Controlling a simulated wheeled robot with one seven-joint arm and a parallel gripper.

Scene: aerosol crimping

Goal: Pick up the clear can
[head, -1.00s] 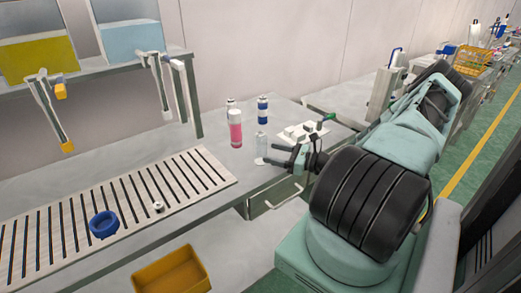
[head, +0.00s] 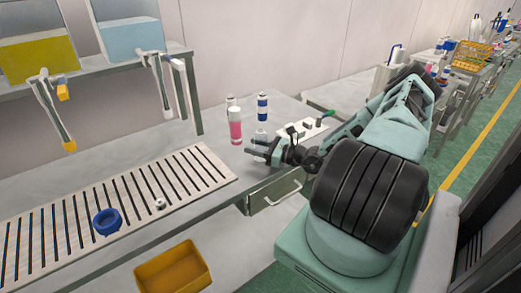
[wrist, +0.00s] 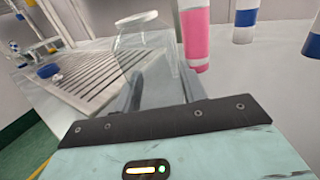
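The clear can (wrist: 147,50) is see-through with a pale rim and stands upright just ahead of my fingers in the wrist view. In the head view it is faint and partly hidden by my gripper (head: 252,147). My gripper's two dark fingers are apart. In the wrist view the fingers (wrist: 162,88) reach toward the can's lower part, one toward each side. I cannot tell whether either finger touches it.
A pink can (head: 235,127) stands close to the clear can, with blue-and-white cans (head: 262,107) behind. A white tray (head: 312,127) with small parts lies to the right. The slotted rack (head: 130,190) holds a blue ring (head: 106,222). A yellow bin (head: 172,268) sits lower down.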

